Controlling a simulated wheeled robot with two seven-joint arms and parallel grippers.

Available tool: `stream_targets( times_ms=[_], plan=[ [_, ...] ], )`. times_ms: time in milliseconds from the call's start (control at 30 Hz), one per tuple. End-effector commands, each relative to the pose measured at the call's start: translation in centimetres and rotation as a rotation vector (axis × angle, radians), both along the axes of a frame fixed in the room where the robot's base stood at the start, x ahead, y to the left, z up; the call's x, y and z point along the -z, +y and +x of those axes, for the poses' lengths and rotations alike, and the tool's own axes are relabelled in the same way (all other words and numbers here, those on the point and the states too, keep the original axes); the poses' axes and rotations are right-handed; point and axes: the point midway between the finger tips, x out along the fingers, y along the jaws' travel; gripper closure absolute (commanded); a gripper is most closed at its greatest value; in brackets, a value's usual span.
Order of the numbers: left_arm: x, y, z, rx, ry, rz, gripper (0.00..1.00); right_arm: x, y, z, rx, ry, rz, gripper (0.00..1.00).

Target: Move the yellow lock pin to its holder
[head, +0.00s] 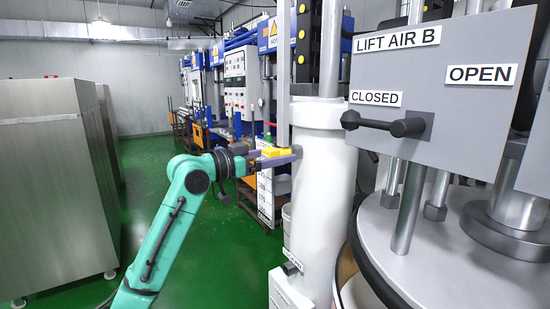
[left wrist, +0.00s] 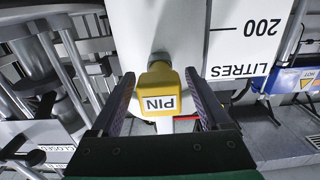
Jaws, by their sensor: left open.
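The yellow lock pin (left wrist: 160,88), labelled PIN, sits at the white column, with a grey round fitting just behind its head. In the head view the pin (head: 275,152) shows as a small yellow block beside the white column (head: 318,190). My left gripper (left wrist: 159,76) is open, one finger on each side of the pin head, with visible gaps. In the head view my left gripper (head: 284,158) reaches the column from the left. A small grey fitting (head: 291,268) with a hard-to-read label is low on the column; I cannot tell whether it is the holder. My right gripper is not in view.
A grey panel (head: 440,75) with a black lever stands at the right, marked LIFT AIR B, CLOSED and OPEN. A litre scale (left wrist: 245,40) is beside the column. Steel cabinets (head: 50,190) stand at the left. Green floor (head: 225,245) is open between.

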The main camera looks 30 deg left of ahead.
Motion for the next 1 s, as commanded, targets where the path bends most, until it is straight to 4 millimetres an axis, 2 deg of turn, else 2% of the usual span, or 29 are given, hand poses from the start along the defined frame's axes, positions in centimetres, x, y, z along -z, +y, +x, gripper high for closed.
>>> stream_targets(
  times_ms=[300,367,500,533,1000],
  plan=[
    [-0.01,-0.01,0.0,0.0,-0.001,-0.001,0.2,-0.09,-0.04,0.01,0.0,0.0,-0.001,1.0],
    [-0.01,-0.01,-0.01,0.0,-0.001,-0.001,0.43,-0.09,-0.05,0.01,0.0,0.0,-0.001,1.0],
    [-0.01,-0.01,-0.01,0.0,0.0,0.0,0.96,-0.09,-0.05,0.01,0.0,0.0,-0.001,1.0],
    [-0.01,-0.01,-0.01,0.0,0.0,0.0,1.0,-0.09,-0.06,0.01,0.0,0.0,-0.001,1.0],
    [0.07,0.68,-0.98,-0.002,-0.002,-0.001,1.0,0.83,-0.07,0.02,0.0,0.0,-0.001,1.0]
  ],
)
